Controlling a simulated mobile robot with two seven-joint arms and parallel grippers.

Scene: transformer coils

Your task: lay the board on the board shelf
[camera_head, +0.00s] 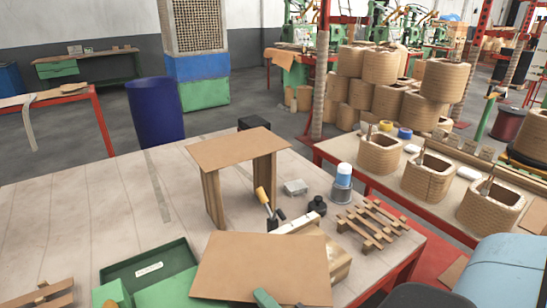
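A flat brown board (262,262) is at the bottom middle of the head view, in front of the wooden block and the green tray, and partly hides both. My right gripper (266,299) shows only as a green fingertip over the board's near edge; it appears shut on that edge, and the rest is cut off by the frame. The board appears to be held above the table. The board shelf (212,194) stands farther back on the table, a brown flat top on upright wooden sides with an open space beneath. I cannot make out my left gripper.
A green tray (120,270) is at the front left. The tabletop left of the shelf is mostly clear.

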